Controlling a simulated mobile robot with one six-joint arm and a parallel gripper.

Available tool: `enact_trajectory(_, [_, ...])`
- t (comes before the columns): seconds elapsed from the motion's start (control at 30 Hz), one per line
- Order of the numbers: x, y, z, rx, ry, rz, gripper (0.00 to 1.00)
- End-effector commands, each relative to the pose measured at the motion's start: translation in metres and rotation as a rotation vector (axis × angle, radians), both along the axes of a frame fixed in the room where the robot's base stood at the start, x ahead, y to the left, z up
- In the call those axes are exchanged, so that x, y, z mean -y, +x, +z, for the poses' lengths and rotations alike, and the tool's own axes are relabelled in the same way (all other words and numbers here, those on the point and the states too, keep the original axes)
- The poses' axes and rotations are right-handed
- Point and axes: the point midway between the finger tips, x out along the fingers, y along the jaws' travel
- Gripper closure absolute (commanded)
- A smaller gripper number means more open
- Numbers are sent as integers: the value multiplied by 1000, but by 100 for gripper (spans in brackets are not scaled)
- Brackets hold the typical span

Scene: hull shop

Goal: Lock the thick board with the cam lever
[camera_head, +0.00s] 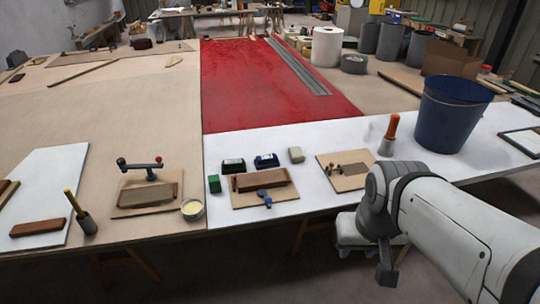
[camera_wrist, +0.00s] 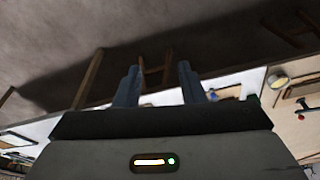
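Three wooden fixture plates lie along the front of the tables in the head view. The left plate (camera_head: 122,211) carries a brown board (camera_head: 148,195) and a dark lever with a red ball end (camera_head: 121,162); a red-ended lever (camera_wrist: 301,116) also shows at the right of the wrist view. The middle plate (camera_head: 284,195) carries a brown board (camera_head: 261,179) with a blue knob (camera_head: 267,202) in front. The right plate (camera_head: 346,184) holds a small brown piece (camera_head: 352,170). I cannot tell which board is the thick one. My gripper (camera_wrist: 157,73) is open and empty, away from the fixtures.
A blue bucket (camera_head: 449,112) and an orange-handled tool in a grey holder (camera_head: 387,148) stand at the right. A round tub (camera_head: 193,209) sits between the left and middle plates. Small boxes, one green (camera_head: 214,184), stand by the middle plate.

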Motion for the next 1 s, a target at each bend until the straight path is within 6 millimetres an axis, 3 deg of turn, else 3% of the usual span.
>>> enact_trajectory(0.17, [0,0,0,1,0,0,64])
enact_trajectory(0.27, [0,1,-1,3,0,0,58])
enact_trajectory(0.37, [0,11,-13,31,-2,-3,58])
enact_trajectory(0.47, [-3,40,-39,110,-8,-12,58])
enact_trajectory(0.67, [-20,133,-110,398,15,-4,58])
enact_trajectory(0.8, [-46,193,-152,618,88,24,58])
enact_trajectory(1.0, [-92,254,-206,913,242,71,58])
